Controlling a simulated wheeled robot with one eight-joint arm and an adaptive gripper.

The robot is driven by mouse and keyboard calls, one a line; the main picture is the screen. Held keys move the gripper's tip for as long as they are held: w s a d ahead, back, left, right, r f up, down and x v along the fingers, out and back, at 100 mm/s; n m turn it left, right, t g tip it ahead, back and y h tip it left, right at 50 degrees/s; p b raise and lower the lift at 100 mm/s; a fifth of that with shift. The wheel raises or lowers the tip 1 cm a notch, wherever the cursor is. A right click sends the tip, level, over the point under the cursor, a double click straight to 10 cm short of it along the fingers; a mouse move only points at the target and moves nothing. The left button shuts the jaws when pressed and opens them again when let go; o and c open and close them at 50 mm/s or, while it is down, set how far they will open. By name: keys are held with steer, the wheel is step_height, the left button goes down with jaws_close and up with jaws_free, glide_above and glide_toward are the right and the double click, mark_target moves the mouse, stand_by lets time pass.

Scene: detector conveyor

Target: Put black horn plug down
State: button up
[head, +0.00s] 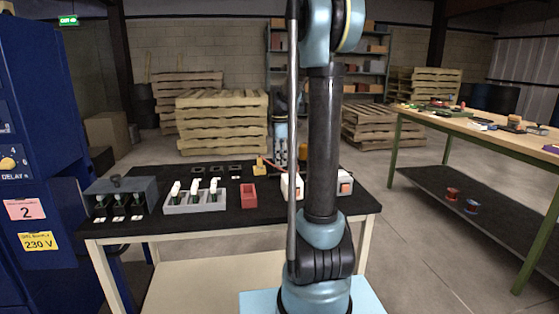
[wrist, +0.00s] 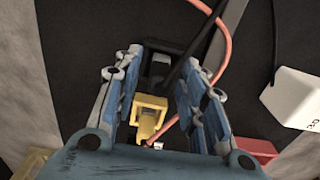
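In the wrist view my gripper (wrist: 162,58) reaches down with its two blue-and-white fingers spread on either side of a black block (wrist: 157,45). The block looks like the black horn plug, with a black cable (wrist: 201,46) running up and to the right by it. Whether the fingertips press on it or stand just clear is too dark to tell. A yellow block-shaped piece (wrist: 150,110) shows between the fingers, nearer the palm. In the head view the gripper end is low over the back of the black-topped table, mostly behind my arm, and the plug cannot be made out.
The table (head: 230,228) carries a grey holder (head: 195,203) with white-topped pieces, a red bin (head: 248,194), a grey box (head: 122,195) and white units (head: 345,183). An orange cable (wrist: 226,42) curves beside the gripper. A blue cabinet (head: 38,120) stands left, a wooden bench (head: 470,128) right.

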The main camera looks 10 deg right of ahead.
step_height(320, 180, up, 12)
stand_by(0.6)
